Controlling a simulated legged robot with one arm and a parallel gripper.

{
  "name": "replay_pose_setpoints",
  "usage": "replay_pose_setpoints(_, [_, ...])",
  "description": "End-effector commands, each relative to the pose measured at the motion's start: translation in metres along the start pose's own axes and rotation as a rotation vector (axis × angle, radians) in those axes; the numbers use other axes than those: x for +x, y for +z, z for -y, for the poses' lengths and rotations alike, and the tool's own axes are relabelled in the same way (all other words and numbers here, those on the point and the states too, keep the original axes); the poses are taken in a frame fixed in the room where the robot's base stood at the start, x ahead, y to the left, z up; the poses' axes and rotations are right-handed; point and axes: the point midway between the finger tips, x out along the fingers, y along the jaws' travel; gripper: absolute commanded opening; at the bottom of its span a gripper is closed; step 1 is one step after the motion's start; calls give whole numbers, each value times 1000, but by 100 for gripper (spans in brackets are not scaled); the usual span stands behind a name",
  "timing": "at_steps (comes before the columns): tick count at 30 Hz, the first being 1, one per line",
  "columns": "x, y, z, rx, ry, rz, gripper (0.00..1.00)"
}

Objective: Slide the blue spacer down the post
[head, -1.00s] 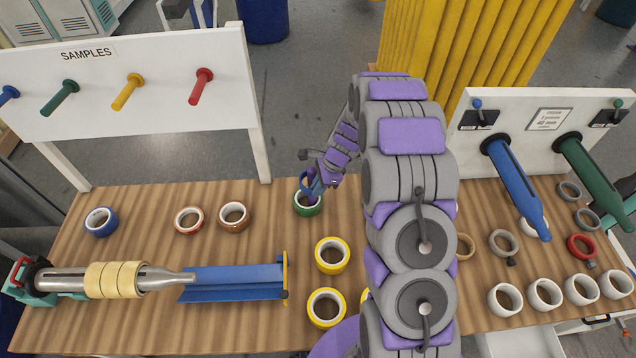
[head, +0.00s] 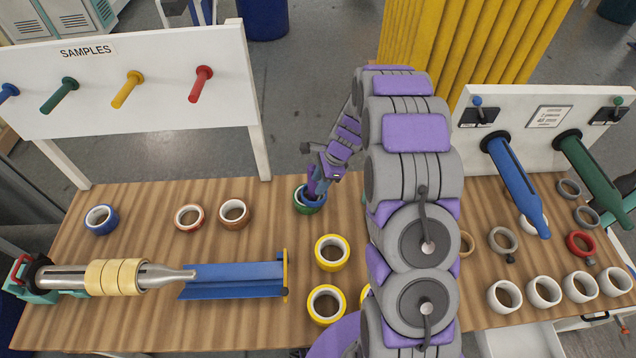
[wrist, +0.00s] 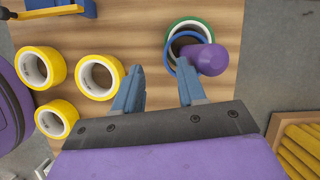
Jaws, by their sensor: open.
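The blue spacer (wrist: 169,52) is a thin blue ring at the top of the green tape roll (wrist: 211,31). A purple round-ended post (wrist: 209,59) rises out of the ring, so the spacer appears to be around it, low down. In the head view the spacer (head: 316,201) sits at the green roll (head: 301,210), with part of the post (head: 312,180) above it. My gripper (wrist: 160,83) is open, its two blue-grey fingers apart with wood tabletop between them. The right finger is close to the spacer; whether it touches cannot be told.
Yellow tape rolls (head: 332,236) lie near the green roll. A blue trough (head: 235,280) and a metal spindle with cream tape (head: 118,278) lie at left. Blue (head: 518,188) and green rods jut from the right panel. Several white rings lie at right.

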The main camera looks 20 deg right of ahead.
Motion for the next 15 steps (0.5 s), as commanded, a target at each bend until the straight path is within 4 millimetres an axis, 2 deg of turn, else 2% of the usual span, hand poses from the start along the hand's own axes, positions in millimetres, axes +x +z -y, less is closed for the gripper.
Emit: replay_pose_setpoints(15, [-114,0,3,-1,-6,-2,40])
